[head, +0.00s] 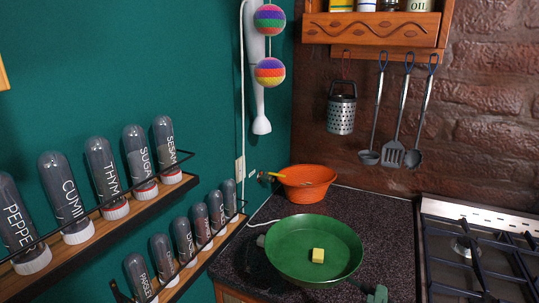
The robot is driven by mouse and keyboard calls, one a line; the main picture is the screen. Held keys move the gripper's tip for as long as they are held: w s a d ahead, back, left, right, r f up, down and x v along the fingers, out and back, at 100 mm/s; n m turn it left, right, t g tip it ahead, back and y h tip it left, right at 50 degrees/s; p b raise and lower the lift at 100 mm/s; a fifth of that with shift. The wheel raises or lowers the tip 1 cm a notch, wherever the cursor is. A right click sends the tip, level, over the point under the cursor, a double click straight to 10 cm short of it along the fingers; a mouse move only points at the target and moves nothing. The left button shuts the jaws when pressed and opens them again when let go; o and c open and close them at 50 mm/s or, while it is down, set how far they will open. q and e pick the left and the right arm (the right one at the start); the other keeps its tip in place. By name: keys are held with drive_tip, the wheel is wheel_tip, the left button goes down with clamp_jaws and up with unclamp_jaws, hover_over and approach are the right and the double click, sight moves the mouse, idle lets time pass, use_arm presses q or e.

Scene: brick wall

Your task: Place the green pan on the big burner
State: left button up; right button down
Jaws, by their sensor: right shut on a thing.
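The green pan (292,262) is a wide round pan over the dark counter, left of the stove. A yellow block (318,255) lies inside it. I cannot tell whether the pan touches the counter. My right gripper (376,294) shows only in small part at the bottom edge, at the pan's lower right, shut on the pan; its fingers are mostly hidden. The stove (431,236) is at the right, with dark grates. One burner (463,246) shows under the grate; the rest of the stove is cut off. My left gripper is not in view.
An orange colander (308,183) stands behind the pan in the counter's corner. Spice jars on two wall racks (112,222) line the left. A grater (341,112) and utensils (396,150) hang on the brick wall. Counter (385,215) between pan and stove is clear.

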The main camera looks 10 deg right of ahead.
sight(360, 287)
drive_tip(key=w+a+n+y, duration=0.1)
drive_tip(key=a+n+t+y, duration=0.1)
drive_tip(key=a+y, duration=0.1)
drive_tip(key=w+a+n+t+y, duration=0.1)
drive_tip(key=n+y, duration=0.1)
drive_tip(key=shift+w+a+f, duration=0.1)
drive_tip(key=shift+w+a, duration=0.1)
drive_tip(key=shift+w, duration=0.15)
drive_tip(key=shift+w+n+y, duration=0.25)
drive_tip(key=shift+n+y, duration=0.35)
drive_tip(key=shift+y, duration=0.1)
drive_tip(key=shift+w+d+f+n+t+y, duration=0.1)
drive_tip(key=shift+w+d+n+t+y, duration=0.15)
drive_tip(key=shift+n+y, duration=0.2)
drive_tip(key=shift+w+d+r+y, duration=0.2)
drive_tip(key=shift+d+r+y, duration=0.05)
drive_tip(key=shift+d, duration=0.35)
drive_tip(key=shift+w+d+r+y, duration=0.15)
drive_tip(key=shift+d+r+y, duration=0.05)
drive_tip(key=shift+d, duration=0.4)
